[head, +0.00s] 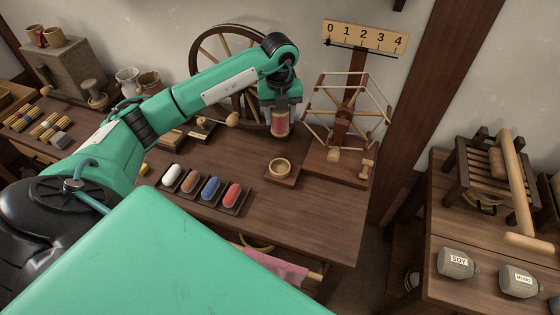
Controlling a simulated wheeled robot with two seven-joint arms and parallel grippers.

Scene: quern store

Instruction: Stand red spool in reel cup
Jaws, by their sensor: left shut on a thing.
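My left gripper (280,108) points down over the table and is shut on the red spool (280,124). The spool is upright, with a reddish wound middle and a pale lower rim; its upper part is hidden by the fingers. The reel cup (280,175), a small round tan wooden cup on a square base, is on the table below the spool in the picture. The spool looks raised and apart from the cup. My right gripper is out of view.
A rack (205,203) with white, brown, blue and red pieces lies left of the cup. A wooden reel frame (342,118) stands to the right and a spoked wheel (222,45) behind. A numbered board (365,37) is above. The table's right front (325,215) is clear.

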